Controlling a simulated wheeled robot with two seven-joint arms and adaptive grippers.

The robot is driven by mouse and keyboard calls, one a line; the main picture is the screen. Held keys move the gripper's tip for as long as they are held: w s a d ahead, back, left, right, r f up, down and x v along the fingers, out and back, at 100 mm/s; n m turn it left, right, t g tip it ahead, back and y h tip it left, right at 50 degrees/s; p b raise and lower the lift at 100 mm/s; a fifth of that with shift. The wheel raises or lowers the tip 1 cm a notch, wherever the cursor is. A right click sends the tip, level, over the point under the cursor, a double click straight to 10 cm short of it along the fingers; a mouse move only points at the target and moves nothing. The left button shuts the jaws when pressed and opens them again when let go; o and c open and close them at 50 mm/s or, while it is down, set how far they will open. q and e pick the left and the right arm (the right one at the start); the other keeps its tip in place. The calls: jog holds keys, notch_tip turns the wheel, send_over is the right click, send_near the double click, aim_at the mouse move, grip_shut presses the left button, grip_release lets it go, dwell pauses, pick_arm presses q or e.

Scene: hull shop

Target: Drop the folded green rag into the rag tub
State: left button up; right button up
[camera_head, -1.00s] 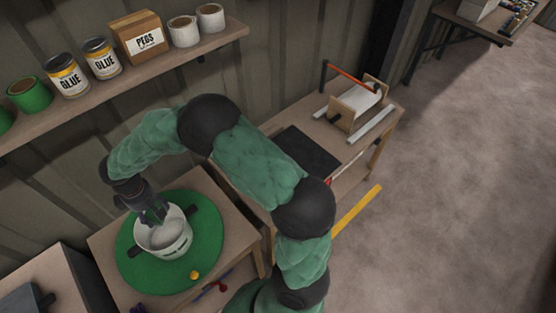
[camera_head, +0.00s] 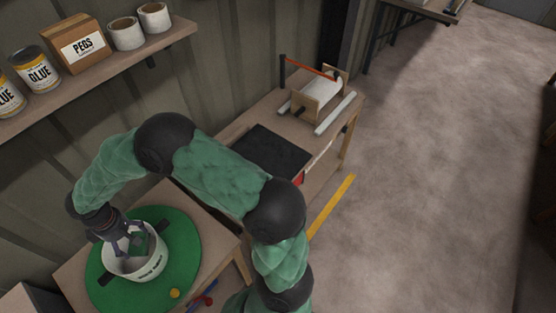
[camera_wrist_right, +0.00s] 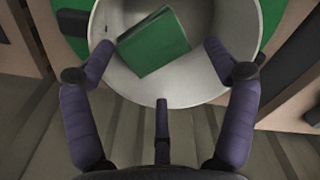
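The folded green rag (camera_head: 141,243) shows in the mouth of the white rag tub (camera_head: 151,269), between the fingers of my right gripper (camera_head: 131,244). In the right wrist view the rag (camera_wrist_right: 153,42) lies tilted inside the outline of the tub (camera_wrist_right: 251,22). The fingers of my right gripper (camera_wrist_right: 165,60) are spread wide around it. One fingertip is close to the rag's left corner, and the other stands clear on the right. I cannot tell whether the rag rests on the tub's floor. My left gripper is not in view.
The tub stands on a round green mat (camera_head: 185,270) on a small wooden table, with a yellow knob-like object (camera_head: 174,293) near it. A shelf (camera_head: 100,77) with glue cans and a PEGS box (camera_head: 77,43) hangs above. A workbench (camera_head: 335,150) stands behind; the floor at right is clear.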

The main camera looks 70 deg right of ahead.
dwell(0.3)
notch_tip(320, 180, up, 12)
dwell(0.6)
dwell(0.4)
